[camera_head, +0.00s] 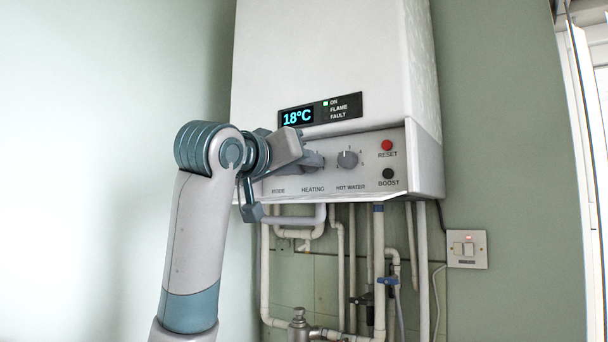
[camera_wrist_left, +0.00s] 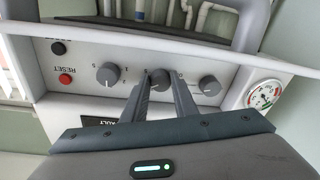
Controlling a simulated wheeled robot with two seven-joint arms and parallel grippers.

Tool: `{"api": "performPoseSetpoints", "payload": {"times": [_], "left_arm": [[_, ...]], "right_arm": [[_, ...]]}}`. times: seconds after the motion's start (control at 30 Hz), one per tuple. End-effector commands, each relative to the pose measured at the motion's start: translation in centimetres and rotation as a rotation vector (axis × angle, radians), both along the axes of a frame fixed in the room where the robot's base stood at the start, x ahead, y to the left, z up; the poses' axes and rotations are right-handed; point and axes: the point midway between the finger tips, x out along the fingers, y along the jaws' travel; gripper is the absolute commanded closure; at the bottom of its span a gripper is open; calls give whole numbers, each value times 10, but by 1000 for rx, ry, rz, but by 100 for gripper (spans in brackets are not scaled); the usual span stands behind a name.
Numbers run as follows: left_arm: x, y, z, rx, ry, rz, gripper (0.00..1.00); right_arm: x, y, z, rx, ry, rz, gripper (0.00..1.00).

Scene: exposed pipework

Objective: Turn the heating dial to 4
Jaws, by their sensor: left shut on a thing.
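The heating dial (camera_head: 315,160) is a grey knob on the boiler's lower panel, above the HEATING label, partly hidden by my left gripper (camera_head: 303,158) in the head view. In the left wrist view the heating dial (camera_wrist_left: 160,78) sits between the two fingertips of my left gripper (camera_wrist_left: 160,84), which is shut on it. Most of its number marks are hidden or too small to read, so I cannot tell its setting. My right gripper is not in view.
The hot water dial (camera_head: 348,159) is just right of the heating dial. The red RESET button (camera_head: 387,145) and dark BOOST button (camera_head: 388,173) are further right. The mode dial (camera_wrist_left: 209,85) and a gauge (camera_wrist_left: 263,95) show in the wrist view. Pipes (camera_head: 380,260) run below the boiler (camera_head: 340,60).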

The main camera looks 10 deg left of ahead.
Motion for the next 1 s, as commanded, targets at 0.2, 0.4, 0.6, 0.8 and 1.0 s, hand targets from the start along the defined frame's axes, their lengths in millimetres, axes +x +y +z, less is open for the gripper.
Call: {"api": "performPoseSetpoints", "payload": {"times": [0.2, 0.4, 0.6, 0.8, 1.0], "left_arm": [[0, 0, -2, 82, -30, 0, 97], [1, 0, -2, 105, -38, 0, 97], [1, 0, -2, 106, -38, 0, 97], [1, 0, -2, 105, -38, 0, 67], [0, 0, -1, 104, -40, 0, 67]], "right_arm": [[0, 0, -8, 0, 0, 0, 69], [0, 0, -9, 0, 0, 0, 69], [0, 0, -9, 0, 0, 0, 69], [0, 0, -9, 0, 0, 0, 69], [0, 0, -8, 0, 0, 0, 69]]}}
